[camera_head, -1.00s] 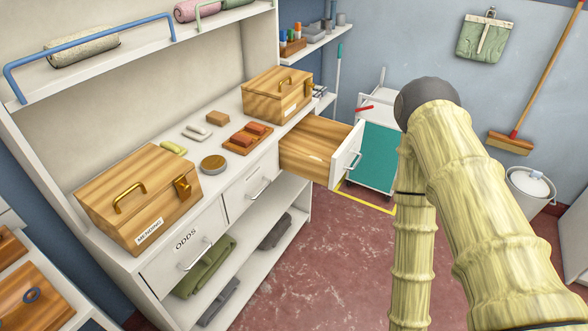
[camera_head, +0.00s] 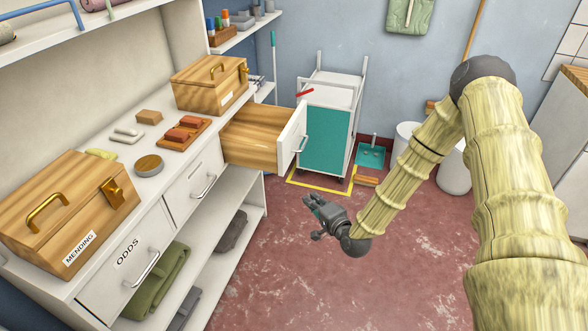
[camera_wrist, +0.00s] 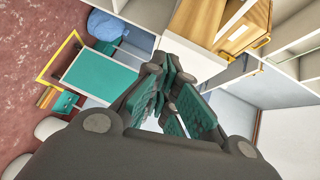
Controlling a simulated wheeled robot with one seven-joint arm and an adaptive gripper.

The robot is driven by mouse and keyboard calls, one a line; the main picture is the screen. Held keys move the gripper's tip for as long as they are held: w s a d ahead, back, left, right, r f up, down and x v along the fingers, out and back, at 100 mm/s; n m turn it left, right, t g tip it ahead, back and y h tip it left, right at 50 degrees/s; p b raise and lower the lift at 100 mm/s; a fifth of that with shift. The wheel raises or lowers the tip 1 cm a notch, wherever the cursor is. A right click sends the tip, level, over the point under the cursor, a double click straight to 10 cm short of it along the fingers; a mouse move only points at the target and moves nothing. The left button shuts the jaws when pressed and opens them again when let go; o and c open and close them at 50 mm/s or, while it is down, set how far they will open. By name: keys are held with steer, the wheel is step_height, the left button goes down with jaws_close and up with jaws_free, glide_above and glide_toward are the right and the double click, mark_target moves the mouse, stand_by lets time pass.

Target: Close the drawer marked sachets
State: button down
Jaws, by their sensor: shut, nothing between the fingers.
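An open wooden drawer (camera_head: 254,134) with a white front (camera_head: 291,139) and a bar handle sticks out from the far end of the white cabinet. No label on its front can be read from here. Its wooden side also shows in the wrist view (camera_wrist: 198,20). My gripper (camera_head: 312,213) is over the red floor, in front of and below the open drawer, apart from it. In the wrist view its fingers (camera_wrist: 172,108) are close together with nothing held.
The drawer marked ODDS (camera_head: 126,263) and the middle drawer (camera_head: 192,187) are shut. Wooden boxes (camera_head: 208,82) stand on the cabinet top. A white trolley with a teal panel (camera_head: 325,139) stands just beyond the open drawer. The red floor (camera_head: 300,275) in front is clear.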

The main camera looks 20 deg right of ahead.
steer(key=w+d+r+m+t, duration=0.2)
steer(key=w+d+r, duration=0.1)
steer(key=r, duration=0.1)
steer(key=p, duration=0.2)
glide_toward(287, 155)
steer(key=d+x, duration=0.1)
steer(key=x, duration=0.2)
steer(key=shift+w+a+p, duration=0.3)
steer(key=shift+w+a, duration=0.35)
steer(key=shift+a, duration=0.05)
steer(key=shift+r, duration=0.1)
